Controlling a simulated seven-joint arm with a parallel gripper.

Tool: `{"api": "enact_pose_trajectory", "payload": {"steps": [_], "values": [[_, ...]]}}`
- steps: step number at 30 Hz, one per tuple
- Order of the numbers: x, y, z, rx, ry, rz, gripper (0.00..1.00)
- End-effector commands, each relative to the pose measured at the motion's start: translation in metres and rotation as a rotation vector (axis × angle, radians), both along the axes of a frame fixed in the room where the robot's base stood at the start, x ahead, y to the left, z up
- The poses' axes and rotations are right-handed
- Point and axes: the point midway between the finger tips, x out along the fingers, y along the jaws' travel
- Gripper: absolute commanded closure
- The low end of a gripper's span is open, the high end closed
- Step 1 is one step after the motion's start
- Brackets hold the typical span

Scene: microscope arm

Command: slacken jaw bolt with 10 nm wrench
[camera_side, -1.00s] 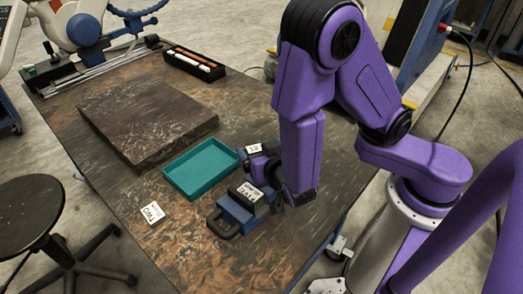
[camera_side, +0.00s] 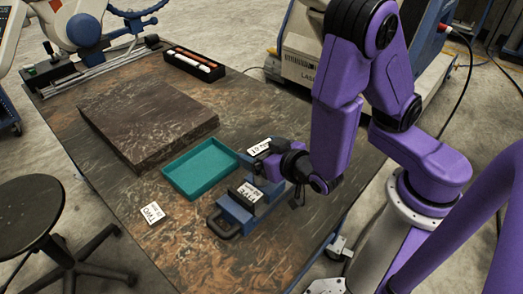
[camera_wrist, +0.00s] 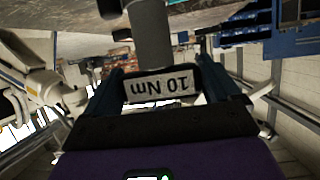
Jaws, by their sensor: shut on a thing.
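The 10 Nm wrench (camera_wrist: 160,86) shows in the wrist view as a white label between my fingers, with a grey cylinder beyond it. Its label also shows in the side view (camera_side: 259,147). My gripper (camera_side: 272,166) is shut on it, above the back end of the blue vise. The blue vise (camera_side: 236,211) stands near the table's right edge, with a black labelled jaw block (camera_side: 248,193) on it. The jaw bolt cannot be made out; my gripper and the wrench cover that area.
A teal tray (camera_side: 203,192) lies left of the vise, empty. A white printed card (camera_side: 152,213) is nearer the front. A dark stone slab (camera_side: 148,112) and a black case (camera_side: 194,63) with orange and white pieces lie farther back. The front of the table is clear.

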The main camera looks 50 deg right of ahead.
Motion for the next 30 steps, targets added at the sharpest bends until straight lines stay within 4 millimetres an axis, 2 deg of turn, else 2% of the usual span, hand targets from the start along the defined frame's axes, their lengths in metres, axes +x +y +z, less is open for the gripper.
{"api": "enact_pose_trajectory", "payload": {"steps": [7, 17, 30], "values": [[0.0012, -0.0008, 0.001, 0.001, -0.004, 0.028, 0.59], [0.0015, -0.0014, 0.0011, 0.002, -0.005, 0.189, 0.59], [0.0014, 0.0004, 0.0057, 0.004, -0.006, 0.107, 0.59]]}}
